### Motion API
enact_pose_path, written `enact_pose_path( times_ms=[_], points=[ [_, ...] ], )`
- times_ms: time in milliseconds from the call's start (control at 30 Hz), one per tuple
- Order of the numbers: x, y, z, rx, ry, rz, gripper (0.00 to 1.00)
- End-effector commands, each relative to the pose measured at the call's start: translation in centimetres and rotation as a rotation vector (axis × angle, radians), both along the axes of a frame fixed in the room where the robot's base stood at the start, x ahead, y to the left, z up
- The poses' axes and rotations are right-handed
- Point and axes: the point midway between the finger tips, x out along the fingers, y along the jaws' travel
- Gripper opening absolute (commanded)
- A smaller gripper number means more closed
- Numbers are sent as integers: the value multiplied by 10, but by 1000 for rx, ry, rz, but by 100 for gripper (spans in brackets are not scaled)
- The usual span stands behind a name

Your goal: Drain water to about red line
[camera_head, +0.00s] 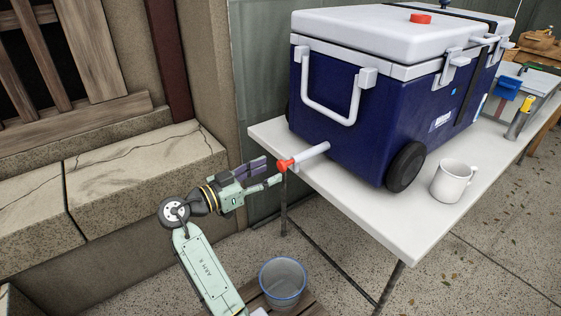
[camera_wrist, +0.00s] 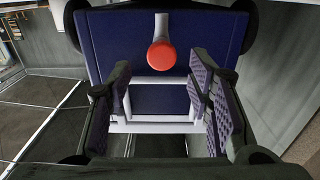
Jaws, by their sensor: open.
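A blue cooler (camera_head: 335,110) with a white lid stands on a white table. A white spout with a red knob (camera_head: 284,165) at its tip sticks out from the cooler's lower side, over the table's edge. My gripper (camera_head: 272,172) is open close to the knob. In the wrist view the red knob (camera_wrist: 161,56) shows above and between the spread fingers (camera_wrist: 165,100), with the cooler (camera_wrist: 105,45) behind. A clear bucket (camera_head: 283,283) with a blue rim stands below on a wooden surface. I cannot make out a red line or any water in it.
A white mug (camera_head: 452,181) stands on the white table (camera_head: 372,215) right of the cooler's wheel. A yellow-handled tool (camera_head: 520,122) lies farther right. A stone ledge (camera_head: 130,180) and wall are left of my arm.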

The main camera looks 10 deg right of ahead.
Motion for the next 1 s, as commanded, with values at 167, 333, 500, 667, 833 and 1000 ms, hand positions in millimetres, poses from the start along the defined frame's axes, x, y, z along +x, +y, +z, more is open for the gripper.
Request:
enact_pose_path(
  times_ms=[167,333,500,667,833,1000],
  points=[
    [12,-31,2,-1,1,-2,47],
    [19,-46,1,-1,1,1,47],
    [21,-51,0,0,-1,2,47],
    [22,-51,0,0,0,3,47],
    [22,-51,0,0,0,3,38],
    [21,-51,0,0,0,3,27]
  ],
)
